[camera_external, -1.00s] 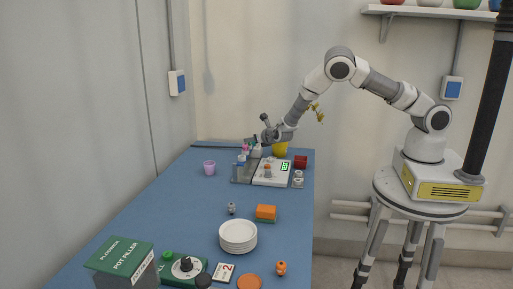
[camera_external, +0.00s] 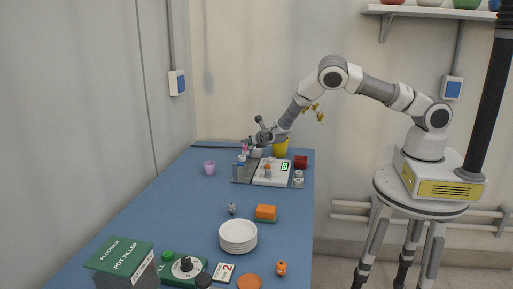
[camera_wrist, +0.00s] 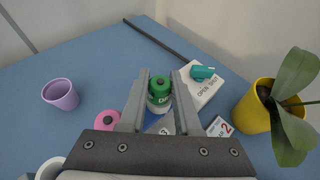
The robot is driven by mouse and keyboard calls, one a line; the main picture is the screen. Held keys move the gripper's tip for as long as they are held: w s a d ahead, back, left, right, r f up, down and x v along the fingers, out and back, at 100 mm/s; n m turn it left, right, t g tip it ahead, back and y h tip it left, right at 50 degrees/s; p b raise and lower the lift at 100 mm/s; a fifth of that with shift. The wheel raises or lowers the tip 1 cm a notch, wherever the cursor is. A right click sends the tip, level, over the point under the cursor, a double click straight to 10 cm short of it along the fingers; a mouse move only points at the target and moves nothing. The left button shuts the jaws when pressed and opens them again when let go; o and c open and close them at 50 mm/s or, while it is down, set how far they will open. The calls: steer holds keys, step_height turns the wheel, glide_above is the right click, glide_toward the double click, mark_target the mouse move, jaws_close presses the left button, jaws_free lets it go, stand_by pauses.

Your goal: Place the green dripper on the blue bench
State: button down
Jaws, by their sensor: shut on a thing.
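The green dripper (camera_wrist: 159,88), a small bottle with a green cap and green label, is between the two fingers of my gripper (camera_wrist: 161,76) in the wrist view. My gripper is shut on it, and its lower part is partly hidden by the fingers. The blue bench (camera_wrist: 95,82) spreads below and around it. In the external view my gripper (camera_external: 262,138) is over the far end of the blue bench (camera_external: 180,215), among small items. The dripper is too small there to make out, and I cannot tell whether its base touches anything.
Near my gripper are a pink-capped bottle (camera_wrist: 108,122), an OPEN/SHUT plate (camera_wrist: 207,92) with a teal handle, a number 2 card (camera_wrist: 219,127) and a yellow plant pot (camera_wrist: 254,112). A purple cup (camera_wrist: 61,94) stands left, with bare bench around it. White plates (camera_external: 238,233) are nearer.

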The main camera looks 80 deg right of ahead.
steer(key=shift+r, duration=0.15)
step_height(320, 180, up, 4)
steer(key=shift+r+b, duration=0.1)
steer(key=shift+b, duration=0.2)
steer(key=s+d+r+b, duration=0.2)
steer(key=s+d+r, duration=0.4)
steer(key=s, duration=0.3)
steer(key=shift+d+r, duration=0.25)
steer(key=shift+d, duration=0.55)
steer(key=s+a+f+b, duration=0.2)
steer(key=a+f+b, duration=0.1)
steer(key=a, duration=0.5)
steer(key=s+a+f+b, duration=0.3)
steer(key=a, duration=0.5)
steer(key=s+a+f+b, duration=0.2)
steer(key=a+f+b, duration=0.1)
steer(key=a, duration=0.5)
steer(key=w+a+f, duration=0.1)
steer(key=a+f, duration=0.1)
steer(key=a, duration=0.1)
steer(key=w+a+f, duration=0.2)
steer(key=a, duration=0.1)
steer(key=w+a+f, duration=0.2)
steer(key=a+f, duration=0.1)
steer(key=a, duration=0.1)
steer(key=shift+w, duration=0.15)
steer(key=shift+f+b, duration=0.45)
steer(key=shift+f, duration=1.5)
steer(key=shift+f, duration=0.1)
